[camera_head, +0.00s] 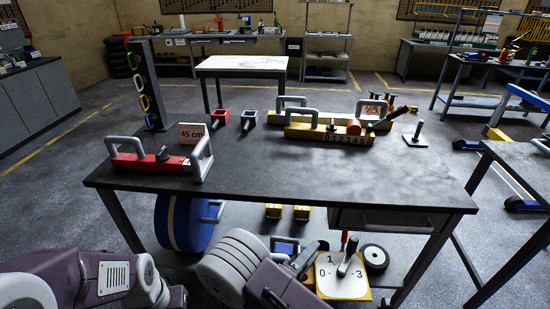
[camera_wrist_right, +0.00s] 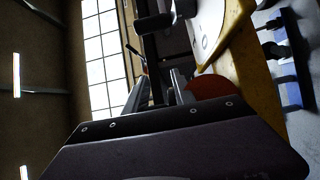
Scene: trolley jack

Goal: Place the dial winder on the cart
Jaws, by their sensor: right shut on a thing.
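The dial winder (camera_head: 330,287) has a white face with black numbers, yellow edges, a dark lever and a red handle. It is low in front of the dark table in the head view, beyond the table's near edge. My right gripper (camera_head: 308,262) is at its left side and shut on it. In the right wrist view the winder's yellow edge and white face (camera_wrist_right: 208,30) show at the upper right, with an orange-red disc beside the fingers. The exact grip point is hidden. The cart seems to be the dark-topped table (camera_head: 270,180) with a drawer. My left gripper is out of view.
The middle and right front are clear. A blue wheel (camera_head: 182,222) is below the left side.

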